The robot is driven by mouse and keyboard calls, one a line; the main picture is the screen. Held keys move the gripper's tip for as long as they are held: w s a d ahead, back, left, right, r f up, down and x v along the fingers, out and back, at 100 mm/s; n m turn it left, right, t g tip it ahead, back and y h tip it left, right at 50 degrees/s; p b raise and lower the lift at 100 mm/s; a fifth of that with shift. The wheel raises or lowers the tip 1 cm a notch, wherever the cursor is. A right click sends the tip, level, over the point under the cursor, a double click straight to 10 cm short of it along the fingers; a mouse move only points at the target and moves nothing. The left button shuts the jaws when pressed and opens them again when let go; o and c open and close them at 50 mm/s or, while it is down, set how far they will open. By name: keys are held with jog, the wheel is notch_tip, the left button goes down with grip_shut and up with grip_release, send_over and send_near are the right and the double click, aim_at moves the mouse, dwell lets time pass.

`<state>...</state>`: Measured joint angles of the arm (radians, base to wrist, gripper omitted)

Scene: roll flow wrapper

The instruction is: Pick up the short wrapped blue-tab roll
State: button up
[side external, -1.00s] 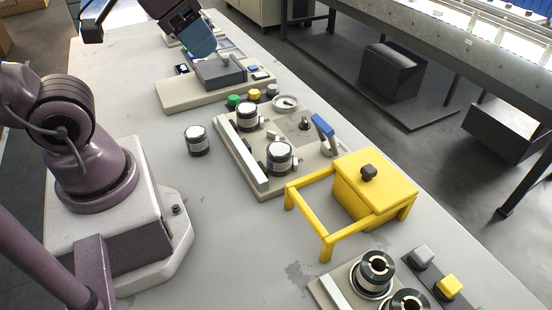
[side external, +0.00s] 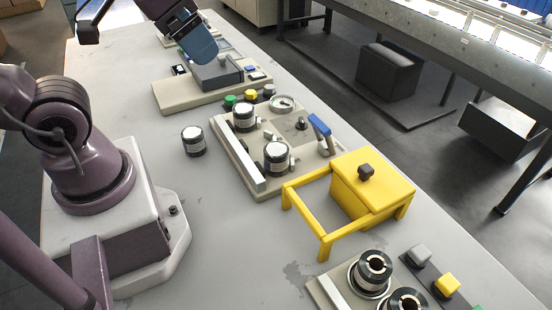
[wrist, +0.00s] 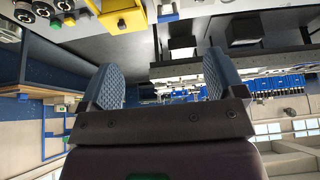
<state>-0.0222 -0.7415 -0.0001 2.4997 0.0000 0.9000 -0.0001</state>
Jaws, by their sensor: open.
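My gripper (side external: 198,46) is at the top of the side view, with blue fingers angled down over a dark grey block (side external: 213,72) on the far beige plate (side external: 178,97). In the wrist view the gripper (wrist: 162,80) has its two blue pads wide apart with nothing between them. A short roll with a white top and dark band (side external: 194,141) stands alone on the table. Two similar rolls, one farther (side external: 243,117) and one nearer (side external: 277,158), stand on the middle unit. I cannot make out a blue tab on any roll.
A yellow guard frame with a box (side external: 372,185) stands right of the middle unit, beside a blue-handled lever (side external: 320,128). Black-ringed rolls (side external: 372,272) sit on a near unit, with a yellow button (side external: 447,285) beside it. The table left of the middle unit is mostly clear.

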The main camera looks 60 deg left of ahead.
notch_tip(320, 180, down, 4)
jog(key=a+n+g, duration=0.2)
jog(key=a, duration=0.1)
jog(key=n+t+h, duration=0.7)
jog(key=n+t, duration=0.1)
jog(key=n, duration=1.9)
send_near(269, 149)
jog(key=shift+h, duration=0.3)
jog(key=x, duration=1)
jog(key=shift+w+a+f, duration=0.1)
jog(key=shift+a+f, duration=0.05)
jog(key=shift+f, duration=0.05)
jog(key=c, duration=1.1)
jog(key=shift+r, duration=0.1)
